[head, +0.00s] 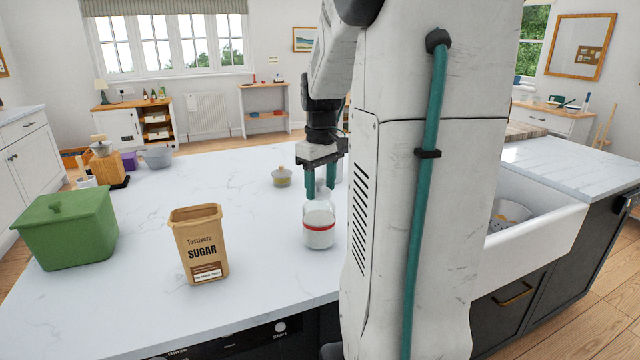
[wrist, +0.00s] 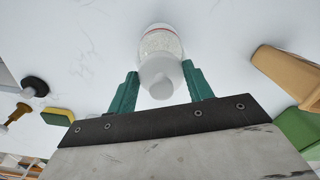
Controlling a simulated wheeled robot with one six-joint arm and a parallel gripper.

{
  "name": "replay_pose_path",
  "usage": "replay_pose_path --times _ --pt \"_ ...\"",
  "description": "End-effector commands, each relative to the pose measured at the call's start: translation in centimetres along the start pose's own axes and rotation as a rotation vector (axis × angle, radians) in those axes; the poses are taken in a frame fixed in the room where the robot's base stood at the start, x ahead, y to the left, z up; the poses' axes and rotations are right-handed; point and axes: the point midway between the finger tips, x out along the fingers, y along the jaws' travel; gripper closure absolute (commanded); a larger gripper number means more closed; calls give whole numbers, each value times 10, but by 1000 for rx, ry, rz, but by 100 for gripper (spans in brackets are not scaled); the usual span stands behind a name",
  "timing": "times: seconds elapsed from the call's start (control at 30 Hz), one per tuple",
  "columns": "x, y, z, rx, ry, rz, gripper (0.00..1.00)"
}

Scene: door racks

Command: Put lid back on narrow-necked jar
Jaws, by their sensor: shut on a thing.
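The jar (head: 319,232) stands upright on the white worktop, clear glass with white contents and a red band. It also shows in the wrist view (wrist: 161,42), beyond my fingers. My gripper (head: 320,192) points down directly over the jar's mouth. In the wrist view its teal fingers are shut on a pale, knobbed lid (wrist: 160,82), which lines up with the jar. The lid is at or just above the jar's mouth; I cannot tell whether they touch. My fingers partly hide the lid in the head view.
A brown sugar container (head: 199,245) stands left of the jar, and a green lidded bin (head: 66,232) farther left. A small pot (head: 281,178) stands behind the jar. My arm blocks the right. Worktop between sugar and jar is clear.

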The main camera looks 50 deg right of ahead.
Motion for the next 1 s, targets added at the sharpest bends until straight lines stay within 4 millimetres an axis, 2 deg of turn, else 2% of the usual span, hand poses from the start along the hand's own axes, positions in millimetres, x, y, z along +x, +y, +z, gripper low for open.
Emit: replay_pose_path --times 0.33,0.37,0.43,0.47,0.63,0.67,0.73,1.0 --pt "0 0 0 0 0 0 71" --pt "0 0 0 0 0 0 46" --pt "0 0 0 0 0 0 27" --pt "0 0 0 0 0 0 24" --pt "0 0 0 0 0 0 24" --pt "0 0 0 0 0 0 21" --pt "0 0 0 0 0 0 2" --pt "0 0 0 0 0 0 2"
